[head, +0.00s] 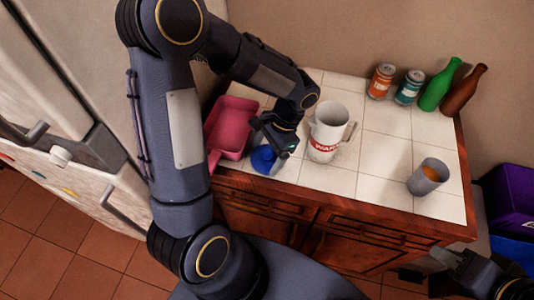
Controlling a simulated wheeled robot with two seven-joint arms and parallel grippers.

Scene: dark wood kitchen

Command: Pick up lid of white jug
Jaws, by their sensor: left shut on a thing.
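The white jug (325,142) stands upright on the white tiled counter, with a red label and its handle to the right. Its top is uncovered. A blue round lid-like piece (263,160) is at the counter's front edge, left of the jug. My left gripper (274,147) is shut on this blue piece, partly covering it. I cannot tell whether the piece touches the counter. My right gripper (458,264) is low at the bottom right, away from the counter; its finger opening is unclear.
A pink tray (232,127) lies left of the blue piece. A grey cup (428,177) with orange contents stands at the right. Two cans (381,82), a green bottle (440,85) and a brown bottle (463,91) stand at the back. The counter between jug and cup is clear.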

